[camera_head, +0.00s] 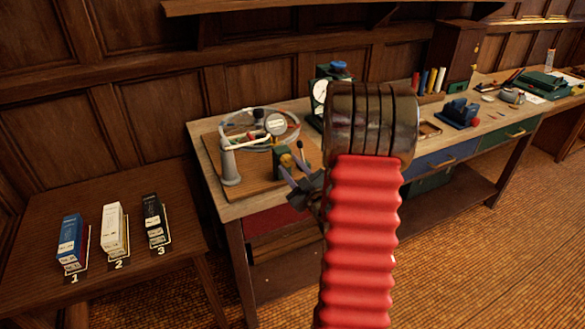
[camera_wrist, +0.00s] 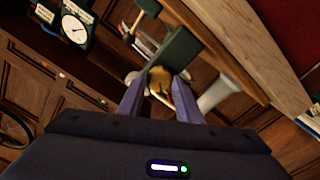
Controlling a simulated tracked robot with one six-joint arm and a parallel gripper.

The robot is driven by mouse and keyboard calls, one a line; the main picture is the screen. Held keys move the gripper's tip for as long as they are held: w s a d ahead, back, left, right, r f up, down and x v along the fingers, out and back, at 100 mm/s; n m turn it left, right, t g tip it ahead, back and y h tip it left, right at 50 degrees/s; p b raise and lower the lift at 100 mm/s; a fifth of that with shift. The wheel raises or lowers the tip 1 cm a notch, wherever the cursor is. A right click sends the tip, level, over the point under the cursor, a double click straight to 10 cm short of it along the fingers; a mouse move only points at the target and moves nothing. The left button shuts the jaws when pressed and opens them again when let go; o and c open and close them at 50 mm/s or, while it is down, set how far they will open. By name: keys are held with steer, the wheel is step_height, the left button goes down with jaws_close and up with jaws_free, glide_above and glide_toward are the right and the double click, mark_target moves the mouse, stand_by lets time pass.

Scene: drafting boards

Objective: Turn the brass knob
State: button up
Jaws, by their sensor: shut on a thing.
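The brass knob (camera_wrist: 160,80) sits on the front of a dark green block (camera_wrist: 183,50) in the wrist view. In the head view the knob (camera_head: 287,161) is small, beside the green block on a wooden board. My gripper (camera_wrist: 160,92) has its two fingers on either side of the knob and is shut on it. In the head view my gripper (camera_head: 294,175) reaches the board's front right part, partly hidden by my own arm. The side of the knob facing the block is hidden.
Blue, white and black boxes stand on the left table (camera_head: 35,215).

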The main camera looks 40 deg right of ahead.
steer(key=n, duration=0.4)
steer(key=shift+n, duration=0.3)
steer(key=shift+f+n, duration=0.1)
steer(key=shift+n, duration=1.9)
steer(key=shift+a, duration=0.1)
steer(key=o, duration=0.8)
steer(key=shift+c, duration=0.2)
steer(key=shift+o, duration=1.4)
steer(key=shift+s, duration=0.1)
